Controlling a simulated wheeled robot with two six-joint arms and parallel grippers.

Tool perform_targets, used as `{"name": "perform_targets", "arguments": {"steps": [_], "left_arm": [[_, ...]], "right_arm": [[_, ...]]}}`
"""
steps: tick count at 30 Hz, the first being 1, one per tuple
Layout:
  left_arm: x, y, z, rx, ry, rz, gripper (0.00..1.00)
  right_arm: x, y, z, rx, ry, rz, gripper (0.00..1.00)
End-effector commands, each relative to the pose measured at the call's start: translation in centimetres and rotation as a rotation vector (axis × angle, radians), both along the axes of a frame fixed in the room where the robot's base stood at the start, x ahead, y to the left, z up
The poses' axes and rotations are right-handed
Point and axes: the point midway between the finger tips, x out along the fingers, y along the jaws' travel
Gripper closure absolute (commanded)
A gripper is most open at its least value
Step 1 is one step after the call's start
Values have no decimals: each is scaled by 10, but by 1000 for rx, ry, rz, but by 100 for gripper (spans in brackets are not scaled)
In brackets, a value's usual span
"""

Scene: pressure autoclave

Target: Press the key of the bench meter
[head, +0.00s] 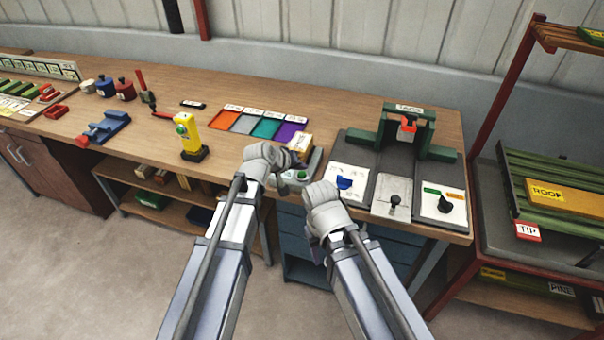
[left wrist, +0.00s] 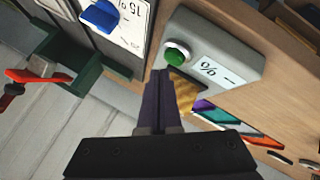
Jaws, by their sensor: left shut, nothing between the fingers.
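The bench meter (head: 312,166) is a small grey box near the table's front edge, partly hidden by my left gripper in the head view. Its round green key (head: 302,174) faces up. In the left wrist view the meter (left wrist: 225,58) shows a white label with "%", and the green key (left wrist: 175,54) sits in a pale ring. My left gripper (left wrist: 159,76) is shut and empty, its dark fingertips beside the key; whether they touch it is unclear. In the head view the left gripper (head: 296,160) is over the meter. My right gripper's (head: 318,252) fingers are mostly hidden behind its arm.
A yellow device (head: 188,135) stands left. Coloured trays (head: 265,123) lie behind.

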Motion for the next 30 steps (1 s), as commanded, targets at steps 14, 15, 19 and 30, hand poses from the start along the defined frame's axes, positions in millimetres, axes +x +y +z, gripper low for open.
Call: {"name": "perform_targets", "arguments": {"steps": [14,15,19,30], "left_arm": [[0,0,0,0,0,0,100],[0,0,0,0,0,0,100],[0,0,-4,0,0,0,100],[0,0,-8,0,0,0,100]], "right_arm": [[0,0,0,0,0,0,50],[0,0,0,0,0,0,50],[0,0,-4,0,0,0,50],[0,0,-8,0,0,0,50]]}}
